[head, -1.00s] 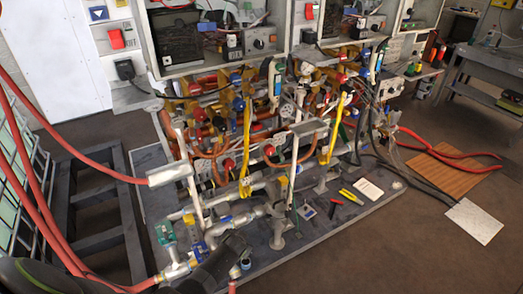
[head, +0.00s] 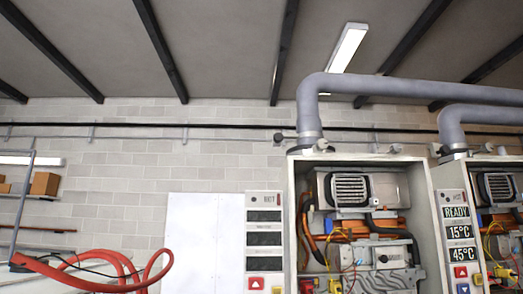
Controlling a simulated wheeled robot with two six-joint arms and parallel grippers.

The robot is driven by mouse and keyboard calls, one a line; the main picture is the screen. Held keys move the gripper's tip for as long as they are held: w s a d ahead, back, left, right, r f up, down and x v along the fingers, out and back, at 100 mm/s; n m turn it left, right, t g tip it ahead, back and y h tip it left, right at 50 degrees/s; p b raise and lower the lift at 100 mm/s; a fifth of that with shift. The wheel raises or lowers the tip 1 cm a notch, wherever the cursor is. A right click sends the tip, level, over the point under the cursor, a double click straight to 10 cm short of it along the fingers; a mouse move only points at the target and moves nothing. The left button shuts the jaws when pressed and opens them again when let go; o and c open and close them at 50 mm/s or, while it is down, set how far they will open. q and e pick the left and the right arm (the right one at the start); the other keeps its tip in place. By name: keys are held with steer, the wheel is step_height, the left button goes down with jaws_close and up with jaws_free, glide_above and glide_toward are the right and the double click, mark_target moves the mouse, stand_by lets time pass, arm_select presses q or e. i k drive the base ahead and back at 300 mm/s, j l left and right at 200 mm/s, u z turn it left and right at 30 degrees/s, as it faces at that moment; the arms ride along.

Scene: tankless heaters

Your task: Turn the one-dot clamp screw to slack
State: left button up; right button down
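No clamp screw can be made out in the head view now. The view is tilted up at the wall, the ceiling and the upper parts of the heaters. An open heater cabinet (head: 294,230) stands right of centre, with a metal box, orange parts and wiring inside. A second open heater (head: 445,185) stands at the right edge. The pipework below the heaters is out of frame. Neither of my grippers is in view.
A display panel (head: 264,205) with dark screens hangs left of the first heater. Another panel (head: 456,232) reads READY, 15°C and 45°C. Grey flue pipes (head: 400,88) run above. Red hoses (head: 110,275) loop at lower left. A shelf with boxes (head: 45,184) is at far left.

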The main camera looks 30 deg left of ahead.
mark_target(321, 145)
steer(key=i+l+u, duration=0.15)
steer(key=u, duration=0.3)
steer(key=i+l+u, duration=0.1)
steer(key=u, duration=0.4)
steer(key=l+u, duration=0.6)
steer(key=u, duration=0.3)
